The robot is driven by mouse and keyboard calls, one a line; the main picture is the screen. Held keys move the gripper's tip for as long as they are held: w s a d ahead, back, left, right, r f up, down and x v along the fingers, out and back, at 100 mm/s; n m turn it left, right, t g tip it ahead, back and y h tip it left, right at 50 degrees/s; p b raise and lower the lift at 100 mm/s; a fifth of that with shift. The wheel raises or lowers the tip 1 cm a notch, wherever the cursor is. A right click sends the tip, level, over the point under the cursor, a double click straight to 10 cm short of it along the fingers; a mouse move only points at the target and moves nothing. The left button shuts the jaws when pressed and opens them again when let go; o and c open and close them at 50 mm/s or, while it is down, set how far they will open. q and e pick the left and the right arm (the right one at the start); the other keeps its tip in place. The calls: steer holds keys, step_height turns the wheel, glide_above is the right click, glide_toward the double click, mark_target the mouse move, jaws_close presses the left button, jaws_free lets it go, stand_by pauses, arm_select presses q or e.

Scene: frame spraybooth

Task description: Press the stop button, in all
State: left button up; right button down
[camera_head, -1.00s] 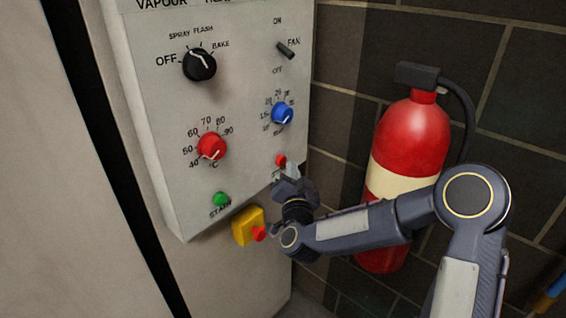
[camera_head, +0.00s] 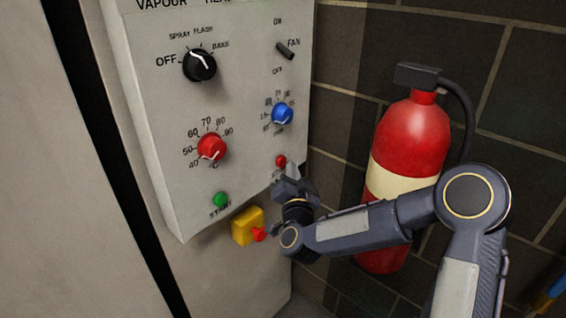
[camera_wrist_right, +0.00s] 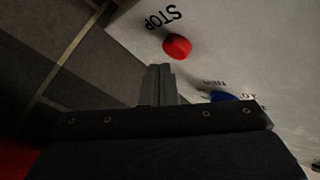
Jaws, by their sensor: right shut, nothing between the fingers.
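The stop button is a small red round button (camera_head: 280,161) low on the right side of the grey control panel (camera_head: 240,110). In the right wrist view the red stop button (camera_wrist_right: 177,46) stands beside the printed word STOP. My right gripper (camera_head: 287,177) is just below the button in the head view, fingers together and empty. In the right wrist view its closed fingertips (camera_wrist_right: 158,70) point toward the panel, a short way from the button; I cannot tell the exact gap. My left gripper is not in view.
A green start button (camera_head: 220,199), a red knob (camera_head: 211,147), a blue knob (camera_head: 283,113) and a black selector (camera_head: 199,64) sit on the panel. A yellow box with a red button (camera_head: 247,226) is below. A red fire extinguisher (camera_head: 412,140) stands behind my right arm.

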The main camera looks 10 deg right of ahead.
stand_by(0.8)
steer(key=shift+w+a+b, duration=0.25)
steer(key=shift+w+b, duration=0.1)
steer(key=shift+w+a, duration=0.3)
steer(key=shift+w, duration=0.1)
stand_by(0.7)
steer(key=shift+s+b, duration=0.1)
steer(key=shift+b, duration=0.2)
steer(key=shift+s+d+b, duration=0.35)
steer(key=shift+s+d, duration=0.2)
steer(key=shift+s, duration=0.1)
